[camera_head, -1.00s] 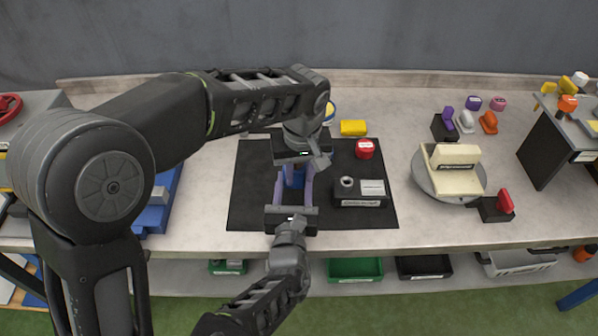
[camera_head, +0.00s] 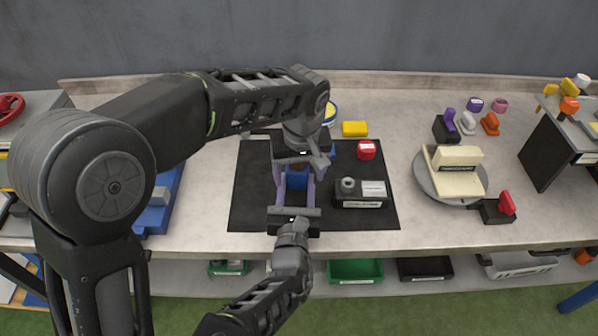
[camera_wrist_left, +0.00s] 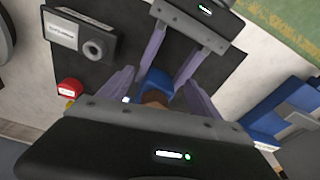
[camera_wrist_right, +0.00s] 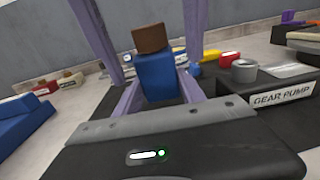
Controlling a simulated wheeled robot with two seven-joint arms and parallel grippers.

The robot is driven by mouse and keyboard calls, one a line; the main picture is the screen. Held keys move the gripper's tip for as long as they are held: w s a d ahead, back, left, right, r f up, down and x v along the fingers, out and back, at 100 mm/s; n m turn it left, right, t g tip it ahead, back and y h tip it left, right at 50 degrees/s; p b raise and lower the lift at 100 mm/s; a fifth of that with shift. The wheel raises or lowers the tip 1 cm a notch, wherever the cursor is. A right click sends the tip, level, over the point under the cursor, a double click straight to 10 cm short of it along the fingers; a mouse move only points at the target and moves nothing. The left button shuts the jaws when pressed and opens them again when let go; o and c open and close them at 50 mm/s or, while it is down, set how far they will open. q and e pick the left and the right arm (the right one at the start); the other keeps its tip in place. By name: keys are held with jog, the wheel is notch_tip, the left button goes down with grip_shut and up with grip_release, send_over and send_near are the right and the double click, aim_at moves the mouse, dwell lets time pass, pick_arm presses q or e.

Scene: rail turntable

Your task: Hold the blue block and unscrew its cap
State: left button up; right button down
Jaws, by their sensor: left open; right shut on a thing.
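The blue block (camera_head: 296,182) is held above the black mat with its brown cap (camera_wrist_right: 151,38) on top. The right gripper (camera_wrist_right: 159,92), coming from the near side, is shut on the block, one finger on each side. My left gripper (camera_wrist_right: 144,38) comes from the far side and is open. Its fingers stand to either side of the cap, with visible gaps in the right wrist view. The left wrist view shows the block (camera_wrist_left: 157,80) with the cap (camera_wrist_left: 155,99) between the left fingers. I cannot tell whether the cap is loosened.
The black mat (camera_head: 252,200) lies beneath. A gear pump box (camera_head: 361,201) and a red-capped piece (camera_head: 367,150) are to the right, a yellow block (camera_head: 355,129) behind. A turntable (camera_head: 431,187) stands farther right. A blue fixture (camera_head: 157,213) is at left.

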pick_arm(q)
notch_tip(320, 180, up, 6)
dwell(0.9)
jog(key=shift+s+d, duration=0.1)
jog(key=shift+a+r, duration=0.1)
jog(key=shift+a, duration=0.15)
jog(key=shift+c, duration=1.2)
jog(key=a+r+m+t+h, duration=0.1)
jog(key=a+r+m+h, duration=0.2)
jog(key=r+m, duration=0.5)
jog(key=shift+s+a+m+t, duration=0.25)
jog(key=shift+a+m+t, duration=0.1)
jog(key=shift+m, duration=1.65)
